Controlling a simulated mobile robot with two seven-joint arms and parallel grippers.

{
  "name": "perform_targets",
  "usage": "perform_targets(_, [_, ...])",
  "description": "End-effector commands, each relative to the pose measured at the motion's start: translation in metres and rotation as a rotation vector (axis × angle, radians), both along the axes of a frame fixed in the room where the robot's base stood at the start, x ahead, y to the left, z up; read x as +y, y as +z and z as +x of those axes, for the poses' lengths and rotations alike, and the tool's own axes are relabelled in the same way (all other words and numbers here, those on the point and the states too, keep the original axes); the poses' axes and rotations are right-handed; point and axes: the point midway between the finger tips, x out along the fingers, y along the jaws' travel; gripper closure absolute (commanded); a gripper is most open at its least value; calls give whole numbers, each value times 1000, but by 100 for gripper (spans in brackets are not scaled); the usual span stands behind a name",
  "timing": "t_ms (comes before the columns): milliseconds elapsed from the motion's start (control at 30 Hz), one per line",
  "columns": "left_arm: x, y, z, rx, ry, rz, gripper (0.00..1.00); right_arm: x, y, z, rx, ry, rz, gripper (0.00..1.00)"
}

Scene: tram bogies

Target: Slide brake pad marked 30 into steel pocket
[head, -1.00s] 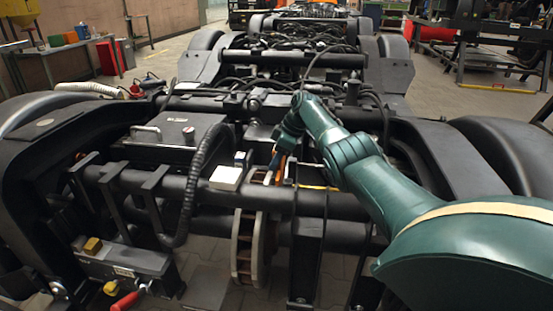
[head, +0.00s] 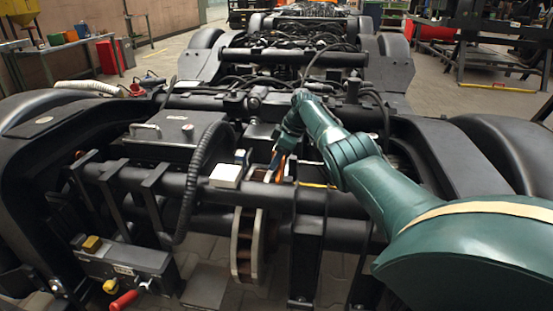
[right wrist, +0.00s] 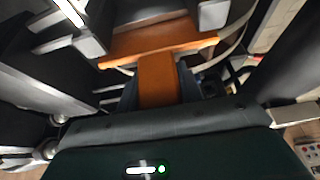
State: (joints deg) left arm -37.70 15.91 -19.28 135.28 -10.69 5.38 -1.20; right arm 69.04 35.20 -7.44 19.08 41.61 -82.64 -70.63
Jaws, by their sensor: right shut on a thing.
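My right gripper (head: 279,158) reaches down into the bogie beside the dark cross tube, above the brake disc (head: 247,245). It is shut on the orange brake pad (right wrist: 160,80), whose narrow tab sits between the two fingers in the right wrist view. The pad's wider part lies beyond the fingertips, close to pale grey metal blocks (right wrist: 90,45) on either side. These may be the steel pocket, but I cannot tell how far the pad is inside it. In the head view only a little orange shows by the fingers. No number is readable. My left gripper is not in view.
A white-topped block (head: 227,176) sits on the cross tube left of the gripper. A ribbed black hose (head: 198,175) and a black box (head: 175,135) are further left. A grey unit with a red handle (head: 124,301) is low at left. Room around the gripper is tight.

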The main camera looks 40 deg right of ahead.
Motion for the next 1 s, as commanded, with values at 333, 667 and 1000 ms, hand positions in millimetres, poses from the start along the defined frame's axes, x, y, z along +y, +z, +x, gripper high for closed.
perform_targets(333, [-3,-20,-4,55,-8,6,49,0,0,1,-3,0,0,91])
perform_targets(667, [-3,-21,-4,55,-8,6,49,0,-1,0,-4,0,0,91])
perform_targets(1000, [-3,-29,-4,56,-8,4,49,0,-10,1,-4,0,0,91])
